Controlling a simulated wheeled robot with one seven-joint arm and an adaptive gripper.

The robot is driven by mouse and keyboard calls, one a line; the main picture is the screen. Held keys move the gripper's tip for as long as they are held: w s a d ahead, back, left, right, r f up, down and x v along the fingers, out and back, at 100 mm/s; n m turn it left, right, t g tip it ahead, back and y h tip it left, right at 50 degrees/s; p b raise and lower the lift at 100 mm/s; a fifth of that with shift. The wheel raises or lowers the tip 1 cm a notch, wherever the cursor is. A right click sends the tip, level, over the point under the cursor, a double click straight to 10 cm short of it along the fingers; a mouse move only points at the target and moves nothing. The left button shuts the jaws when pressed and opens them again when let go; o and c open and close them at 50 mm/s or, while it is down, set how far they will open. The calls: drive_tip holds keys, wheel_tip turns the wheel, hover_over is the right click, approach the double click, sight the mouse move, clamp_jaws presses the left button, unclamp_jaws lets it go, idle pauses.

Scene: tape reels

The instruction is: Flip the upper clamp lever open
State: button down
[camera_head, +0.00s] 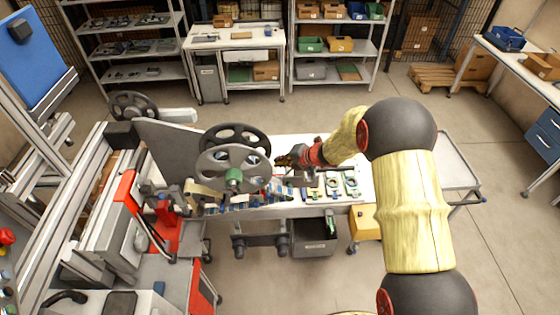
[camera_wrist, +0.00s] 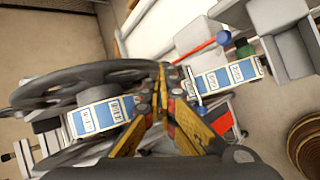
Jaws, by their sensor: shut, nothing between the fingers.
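My gripper (camera_head: 280,160) is shut and empty, just right of the reels over the workbench. In the wrist view its yellow-and-black fingers (camera_wrist: 162,78) meet at the tips, beside a dark spoked reel (camera_wrist: 75,78). A grey reel (camera_head: 232,160) with a green hub stands in front of a black reel (camera_head: 236,131). A thin red bar (camera_wrist: 196,49) with a dark knob (camera_wrist: 223,39) at its end shows to the upper right of the fingertips. I cannot tell whether it is the upper clamp lever; no lever is clearly readable in the head view.
Strips with blue-and-white labels (camera_wrist: 100,117) lie on both sides of the fingers. Small green-and-white items lie on the bench (camera_head: 320,205) right of the reels. A red machine part (camera_head: 163,228) stands at left, and a grey bin (camera_head: 314,240) sits below the bench.

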drive_tip(key=v, duration=1.2)
drive_tip(key=shift+w, duration=0.1)
